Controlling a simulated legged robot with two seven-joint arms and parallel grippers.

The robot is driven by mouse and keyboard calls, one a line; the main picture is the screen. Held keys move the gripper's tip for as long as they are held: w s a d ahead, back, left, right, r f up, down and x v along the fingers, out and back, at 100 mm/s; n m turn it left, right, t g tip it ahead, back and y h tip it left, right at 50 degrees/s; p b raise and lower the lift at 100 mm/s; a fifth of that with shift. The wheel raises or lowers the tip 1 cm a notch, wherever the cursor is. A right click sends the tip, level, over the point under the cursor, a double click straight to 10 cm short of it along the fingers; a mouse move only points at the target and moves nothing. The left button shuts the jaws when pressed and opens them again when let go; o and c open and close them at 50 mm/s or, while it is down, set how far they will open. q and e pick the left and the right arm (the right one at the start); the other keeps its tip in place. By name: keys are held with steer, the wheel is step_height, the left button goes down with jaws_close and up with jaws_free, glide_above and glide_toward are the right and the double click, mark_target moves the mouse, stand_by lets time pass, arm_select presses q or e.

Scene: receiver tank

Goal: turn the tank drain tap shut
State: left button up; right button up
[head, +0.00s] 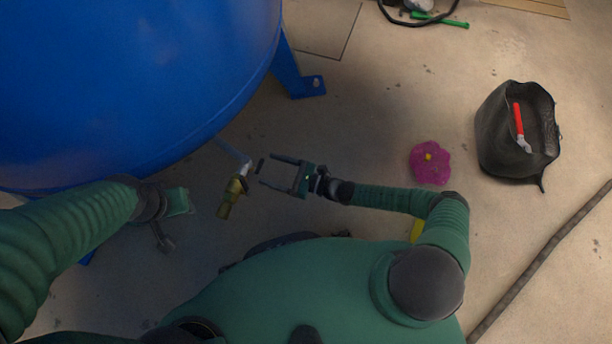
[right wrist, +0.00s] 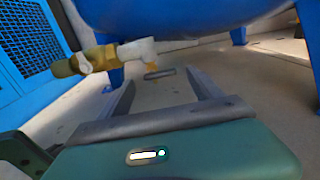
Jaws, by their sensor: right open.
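The blue tank (head: 130,80) fills the upper left of the head view. Its drain tap (head: 232,192) is brass, on a pale pipe under the tank's edge; it also shows in the right wrist view (right wrist: 92,60). The tap's small grey handle (right wrist: 160,74) sits on a yellowish stem and shows as a dark bar (head: 260,165) in the head view. My right gripper (head: 267,170) is open, its fingers pointing at the tap. In the right wrist view the handle appears between the fingertips (right wrist: 160,78), with no visible contact. My left gripper (head: 172,203) is near the tank's lower edge, its jaws unclear.
A blue tank leg (head: 292,78) stands on the floor behind. A pink flower-shaped thing (head: 430,162) and a black bag (head: 500,150) with a red-handled tool (head: 519,120) lie to the right. A dark hose (head: 540,260) crosses the floor. A blue grille panel (right wrist: 30,40) stands left in the wrist view.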

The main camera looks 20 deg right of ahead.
steer(key=p+v, duration=0.3)
steer(key=v, duration=1)
